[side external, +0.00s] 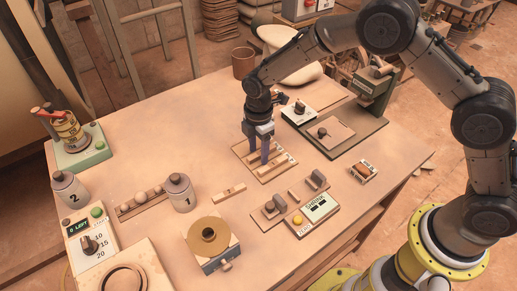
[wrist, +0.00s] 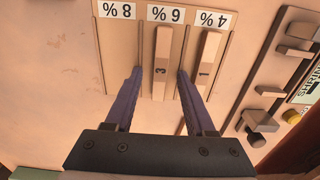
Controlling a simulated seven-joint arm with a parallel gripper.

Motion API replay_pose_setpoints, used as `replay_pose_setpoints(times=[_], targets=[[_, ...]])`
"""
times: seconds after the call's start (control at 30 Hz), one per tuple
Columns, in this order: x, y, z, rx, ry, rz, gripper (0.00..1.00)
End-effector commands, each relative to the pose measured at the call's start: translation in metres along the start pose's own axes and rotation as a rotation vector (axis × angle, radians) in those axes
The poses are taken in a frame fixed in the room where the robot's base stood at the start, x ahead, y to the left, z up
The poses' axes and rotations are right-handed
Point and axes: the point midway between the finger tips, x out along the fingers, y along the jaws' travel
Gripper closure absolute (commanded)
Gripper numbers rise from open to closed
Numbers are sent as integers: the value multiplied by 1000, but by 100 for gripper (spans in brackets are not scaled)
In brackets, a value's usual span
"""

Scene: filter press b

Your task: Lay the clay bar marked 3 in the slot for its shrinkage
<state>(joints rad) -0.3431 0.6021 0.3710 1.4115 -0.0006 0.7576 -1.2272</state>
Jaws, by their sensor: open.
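The clay bar marked 3 (wrist: 161,85) lies lengthwise in the slot labelled 6 % of the slotted board (wrist: 141,60). The clay bar marked 1 (wrist: 207,60) lies in the 4 % slot beside it. The 8 % slot (wrist: 118,45) looks empty. My gripper (wrist: 159,74) is open, with one finger on each side of bar 3; I cannot tell whether they touch it. In the side external view my gripper (side external: 259,162) points down over the board (side external: 272,175), and its fingers partly hide the bars.
Another small bar (side external: 229,193) lies on the table left of the board. A measuring device with a display (side external: 319,207) and blocks stands in front of the board. Numbered jars (side external: 180,193) and a brown round-topped device (side external: 209,238) stand at left.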

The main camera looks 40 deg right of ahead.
Motion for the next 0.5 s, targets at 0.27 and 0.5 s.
replay_pose_setpoints(times=[0.27,0.5], targets=[[-30,1,0,0,2,6,45],[-83,1,0,0,2,6,45]])
